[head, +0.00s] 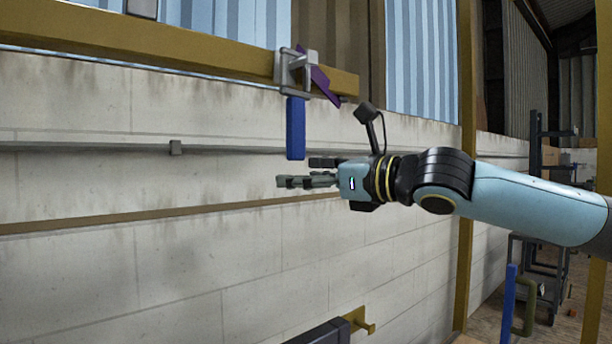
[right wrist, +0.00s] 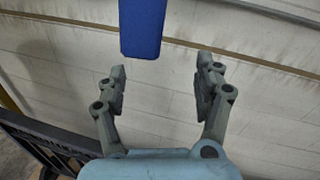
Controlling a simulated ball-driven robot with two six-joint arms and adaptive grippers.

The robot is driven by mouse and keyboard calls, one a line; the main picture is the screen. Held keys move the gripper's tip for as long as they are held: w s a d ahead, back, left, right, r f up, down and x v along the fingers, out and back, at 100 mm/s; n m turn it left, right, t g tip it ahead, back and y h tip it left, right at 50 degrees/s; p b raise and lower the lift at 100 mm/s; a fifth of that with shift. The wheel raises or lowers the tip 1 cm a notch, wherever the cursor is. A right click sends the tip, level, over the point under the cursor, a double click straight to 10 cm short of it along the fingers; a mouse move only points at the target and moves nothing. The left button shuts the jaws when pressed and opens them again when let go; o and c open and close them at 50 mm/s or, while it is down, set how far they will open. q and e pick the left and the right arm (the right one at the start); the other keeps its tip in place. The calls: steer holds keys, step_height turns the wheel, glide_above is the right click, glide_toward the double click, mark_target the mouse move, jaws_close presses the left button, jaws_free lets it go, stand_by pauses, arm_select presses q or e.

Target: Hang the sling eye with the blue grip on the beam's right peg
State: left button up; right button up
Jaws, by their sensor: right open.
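The blue grip (head: 295,128) hangs upright below a grey metal eye (head: 283,68) at the right end of the ochre beam (head: 190,52). The eye appears to sit around the grey peg there, but the contact is too small to tell. A purple strip (head: 322,84) slants down beside it. My right gripper (head: 297,173) is open and empty just below the grip's lower end. In the right wrist view the blue grip (right wrist: 143,28) shows at the top, beyond and between the open fingers (right wrist: 161,75), not held. My left gripper is not in view.
A pale block wall (head: 150,260) with a thin rail stands behind. A dark bar (head: 322,334) with an ochre hook (head: 358,320) is at the bottom. A blue post (head: 509,300) stands lower right, near shelving. The space left of my right gripper is clear.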

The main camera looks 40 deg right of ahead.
arm_select(q)
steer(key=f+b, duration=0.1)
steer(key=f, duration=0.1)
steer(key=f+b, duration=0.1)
steer(key=b, duration=0.1)
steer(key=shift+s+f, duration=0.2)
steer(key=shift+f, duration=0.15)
arm_select(e)
step_height(320, 180, down, 4)
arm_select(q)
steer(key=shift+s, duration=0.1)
arm_select(e)
steer(key=shift+s, duration=0.1)
